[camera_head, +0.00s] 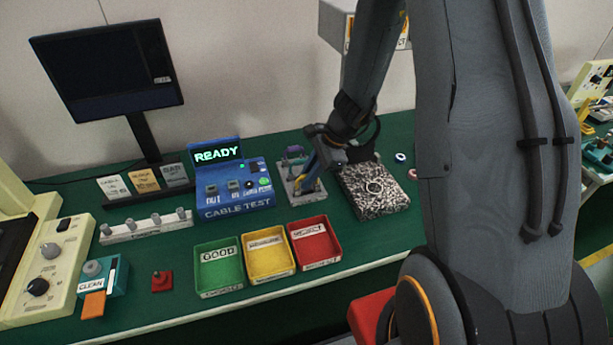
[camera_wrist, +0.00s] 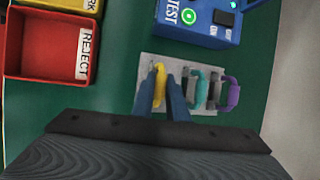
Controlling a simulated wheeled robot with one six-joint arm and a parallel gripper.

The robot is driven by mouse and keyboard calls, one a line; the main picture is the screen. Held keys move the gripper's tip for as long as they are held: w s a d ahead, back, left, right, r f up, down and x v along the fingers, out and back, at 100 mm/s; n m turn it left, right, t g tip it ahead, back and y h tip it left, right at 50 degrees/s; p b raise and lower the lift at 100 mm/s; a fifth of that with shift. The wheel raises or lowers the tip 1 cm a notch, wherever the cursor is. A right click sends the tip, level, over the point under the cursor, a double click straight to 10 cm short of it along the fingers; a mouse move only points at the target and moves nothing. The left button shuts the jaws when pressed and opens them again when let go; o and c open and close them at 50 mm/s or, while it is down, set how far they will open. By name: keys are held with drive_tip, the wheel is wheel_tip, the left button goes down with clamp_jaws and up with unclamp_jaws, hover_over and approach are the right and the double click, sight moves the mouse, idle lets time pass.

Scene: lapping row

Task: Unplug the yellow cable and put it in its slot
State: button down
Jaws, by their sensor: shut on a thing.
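The yellow cable (camera_wrist: 160,86) is between the two fingers of my gripper (camera_wrist: 161,93), which is shut on it. It is at the left end of the grey slot board (camera_wrist: 190,63) in the wrist view. I cannot tell whether it is seated in a slot or just above it. In the head view my gripper (camera_head: 312,160) is over the slot board (camera_head: 305,196). The blue cable test box (camera_head: 235,204) stands left of it, its screen reading READY.
Green, yellow and red trays (camera_head: 316,246) stand in front, the red one marked REJECT. A monitor (camera_head: 108,70) and label cards are at the back left.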

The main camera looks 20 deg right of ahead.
drive_tip(key=c, duration=1.7)
unclamp_jaws()
drive_tip(key=shift+f, duration=0.1)
drive_tip(key=shift+o, duration=0.2)
drive_tip(key=v, duration=0.7)
drive_tip(key=shift+r, duration=0.4)
drive_tip(key=shift+d, duration=0.1)
drive_tip(key=s+a+r+n+h, duration=0.1)
drive_tip(key=s+r+n+h, duration=0.1)
drive_tip(key=s+n, duration=0.6)
drive_tip(key=s+a+r+n+g+h, duration=0.1)
drive_tip(key=s+a+r+n+h, duration=0.1)
drive_tip(key=s+n, duration=0.6)
drive_tip(key=shift+a+r+n+h, duration=0.15)
drive_tip(key=shift+r+n+h, duration=0.15)
drive_tip(key=shift+r+n, duration=0.5)
